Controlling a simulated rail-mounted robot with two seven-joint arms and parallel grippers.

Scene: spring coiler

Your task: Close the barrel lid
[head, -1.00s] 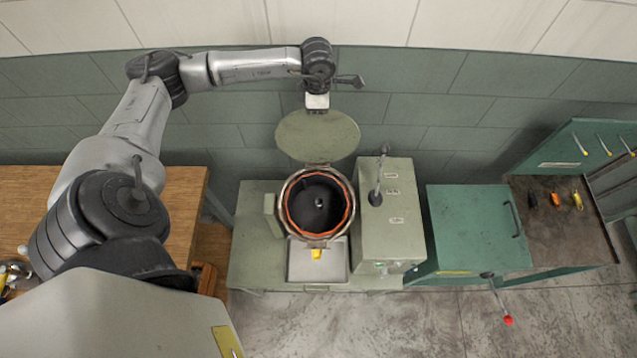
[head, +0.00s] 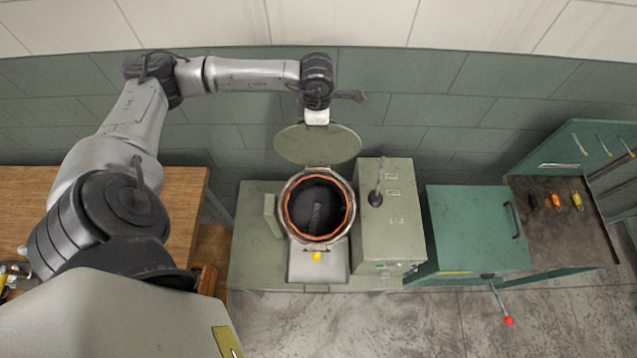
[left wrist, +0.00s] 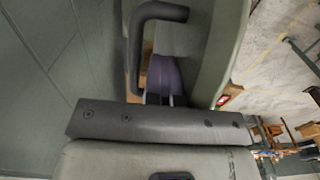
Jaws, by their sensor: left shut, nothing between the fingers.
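The barrel lid (head: 318,146) is a round pale green disc. It stands steeply raised at the back of the open barrel (head: 286,205), which has an orange-red rim and a dark inside. A coil-like shape shows inside. My left gripper (head: 316,117) is behind the lid's top edge; its fingers are hidden there in the head view. In the left wrist view a green slab (left wrist: 225,50), seemingly the lid edge-on, and a dark bent handle (left wrist: 157,13) lie just ahead of the gripper. The gripper is shut and empty. Contact with the lid cannot be told. My right gripper is not in view.
A green box with a lever (head: 390,225) stands right of the barrel. Further right are a teal cabinet (head: 465,225) and a bench (head: 570,235) with small coloured items. A wooden table (head: 185,200) is at left. The tiled wall (head: 420,80) is close behind the lid.

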